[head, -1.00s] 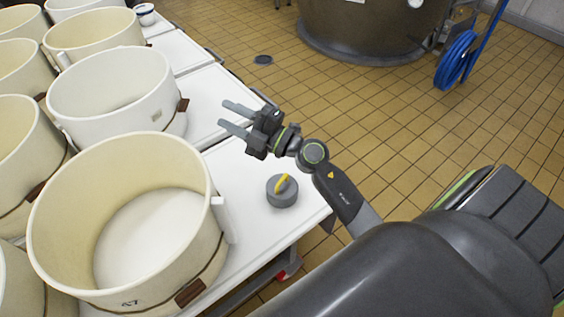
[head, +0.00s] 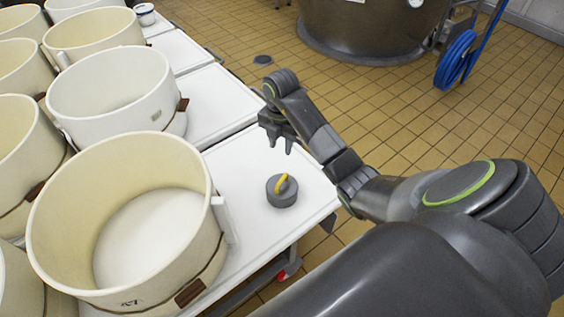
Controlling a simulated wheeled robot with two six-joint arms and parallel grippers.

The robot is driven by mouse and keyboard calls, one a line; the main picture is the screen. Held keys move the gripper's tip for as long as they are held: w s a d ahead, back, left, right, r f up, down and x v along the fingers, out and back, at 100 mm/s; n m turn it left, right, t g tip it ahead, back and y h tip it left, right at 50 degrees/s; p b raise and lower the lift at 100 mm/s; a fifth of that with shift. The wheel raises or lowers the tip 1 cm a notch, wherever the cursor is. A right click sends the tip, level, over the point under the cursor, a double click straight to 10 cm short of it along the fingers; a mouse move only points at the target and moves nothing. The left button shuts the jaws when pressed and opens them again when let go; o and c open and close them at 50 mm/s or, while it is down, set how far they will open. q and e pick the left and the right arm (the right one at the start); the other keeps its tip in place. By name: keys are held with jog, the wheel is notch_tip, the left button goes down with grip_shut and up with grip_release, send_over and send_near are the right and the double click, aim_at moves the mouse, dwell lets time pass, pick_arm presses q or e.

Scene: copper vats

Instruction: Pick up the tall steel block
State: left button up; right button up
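I see no tall steel block in the head view. A low round grey weight (head: 282,197) with a yellow handle stands on the white table top (head: 262,236), near its front right part. My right gripper (head: 280,149) points down above the table, beyond the weight in the picture and apart from it. Its fingers are spread with nothing between them. My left gripper is out of view.
Large cream tubs (head: 128,224) fill the left side, the nearest one close to the weight. A small white cup (head: 145,15) stands at the far end. A big copper-brown vat (head: 360,30) and a blue hose (head: 456,60) are beyond the tiled floor.

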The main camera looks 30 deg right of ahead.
jog(key=b, duration=0.6)
send_over(282, 179)
notch_tip(282, 179, down, 6)
notch_tip(282, 179, down, 5)
jog(key=b, duration=0.4)
jog(key=shift+w+a+f+b, duration=0.1)
jog(key=shift+w+f+b, duration=0.1)
jog(key=shift+b, duration=0.2)
jog(key=shift+s+f, duration=0.1)
jog(key=shift+f, duration=0.4)
notch_tip(282, 179, down, 4)
jog(key=shift+s+f+b, duration=0.1)
jog(key=shift+f+b, duration=0.05)
jog(key=shift+b, duration=0.25)
jog(key=shift+f, duration=0.3)
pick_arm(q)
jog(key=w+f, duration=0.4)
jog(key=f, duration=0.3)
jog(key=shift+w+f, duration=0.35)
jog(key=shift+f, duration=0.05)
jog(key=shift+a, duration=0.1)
pick_arm(e)
jog(key=c, duration=0.7)
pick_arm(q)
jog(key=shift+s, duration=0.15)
pick_arm(e)
grip_shut()
